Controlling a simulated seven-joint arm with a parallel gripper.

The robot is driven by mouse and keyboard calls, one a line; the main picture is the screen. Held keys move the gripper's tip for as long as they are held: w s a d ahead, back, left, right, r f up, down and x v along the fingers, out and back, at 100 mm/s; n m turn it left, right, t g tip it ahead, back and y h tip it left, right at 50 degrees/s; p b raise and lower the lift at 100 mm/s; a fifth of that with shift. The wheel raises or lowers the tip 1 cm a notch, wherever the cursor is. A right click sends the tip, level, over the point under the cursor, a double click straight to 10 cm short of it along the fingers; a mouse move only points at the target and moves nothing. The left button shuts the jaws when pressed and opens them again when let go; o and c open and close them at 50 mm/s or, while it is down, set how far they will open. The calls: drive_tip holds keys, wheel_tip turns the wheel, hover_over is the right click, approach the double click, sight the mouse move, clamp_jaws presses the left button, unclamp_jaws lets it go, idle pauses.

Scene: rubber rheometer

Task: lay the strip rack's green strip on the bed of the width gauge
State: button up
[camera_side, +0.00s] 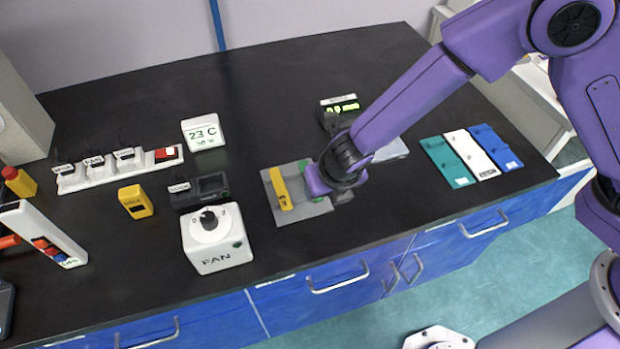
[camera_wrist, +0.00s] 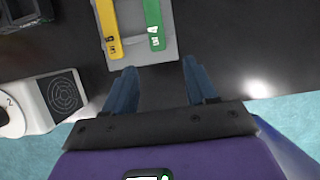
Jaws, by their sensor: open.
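The grey strip rack (camera_side: 312,209) lies on the black bench and also shows at the top of the wrist view (camera_wrist: 142,48). The green strip (camera_wrist: 154,28) lies on its right side in the wrist view, beside a yellow strip (camera_wrist: 107,28). I cannot tell for sure which device is the width gauge.
A dark device with a lit green readout (camera_side: 343,107) stands behind my arm. A small dark device (camera_side: 200,190) and the white FAN box (camera_side: 215,240) stand left of the rack. Green, white and blue panels (camera_side: 470,153) lie at the right. The bench front edge is close.

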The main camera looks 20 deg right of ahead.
drive_tip(key=shift+w+x, duration=0.2)
drive_tip(key=shift+x, duration=2.55)
drive_tip(key=shift+w+a+f, duration=0.1)
drive_tip(key=shift+w+f, duration=0.1)
drive_tip(key=shift+f, duration=0.2)
drive_tip(key=shift+f, duration=0.25)
drive_tip(key=shift+c, duration=0.3)
clamp_jaws()
